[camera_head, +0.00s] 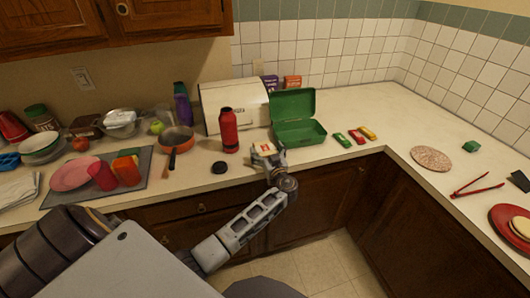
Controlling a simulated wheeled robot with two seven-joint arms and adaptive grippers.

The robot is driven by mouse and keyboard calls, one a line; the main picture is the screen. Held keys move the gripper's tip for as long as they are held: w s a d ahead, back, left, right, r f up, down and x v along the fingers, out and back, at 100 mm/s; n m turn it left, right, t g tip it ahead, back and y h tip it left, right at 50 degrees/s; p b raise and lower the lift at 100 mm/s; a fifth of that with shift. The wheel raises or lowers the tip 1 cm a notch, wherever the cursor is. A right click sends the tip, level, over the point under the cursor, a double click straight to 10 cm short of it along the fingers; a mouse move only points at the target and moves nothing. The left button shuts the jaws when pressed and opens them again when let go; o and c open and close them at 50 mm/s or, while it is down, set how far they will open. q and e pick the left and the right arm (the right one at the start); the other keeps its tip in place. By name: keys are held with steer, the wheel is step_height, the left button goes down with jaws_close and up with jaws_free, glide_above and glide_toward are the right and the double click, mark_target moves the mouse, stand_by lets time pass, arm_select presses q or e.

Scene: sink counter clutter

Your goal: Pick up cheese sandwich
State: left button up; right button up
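A small pale, squarish item with red and yellow on it, looking like the cheese sandwich (264,148), lies at the counter's front edge, just right of the red bottle. My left gripper (268,160) is right at it, reaching in over the front edge. The gripper's fingers cover its near part. The fingers are too small to tell whether they are open or closed on it. My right gripper is not in view.
A red bottle (228,130), its black lid (219,167) and an open green lunch box (298,128) stand close by. Small colored packs (357,137) lie to the right. A pan (177,139) is left. A red plate (503,218) with round food sits far right.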

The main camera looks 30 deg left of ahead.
mark_target(266, 149)
arm_select(q)
steer(key=c, duration=0.9)
steer(key=shift+o, duration=0.2)
steer(key=shift+r, duration=1)
step_height(266, 149, up, 7)
steer(key=shift+f+b, duration=0.15)
steer(key=shift+b, duration=0.4)
steer(key=shift+r, duration=0.7)
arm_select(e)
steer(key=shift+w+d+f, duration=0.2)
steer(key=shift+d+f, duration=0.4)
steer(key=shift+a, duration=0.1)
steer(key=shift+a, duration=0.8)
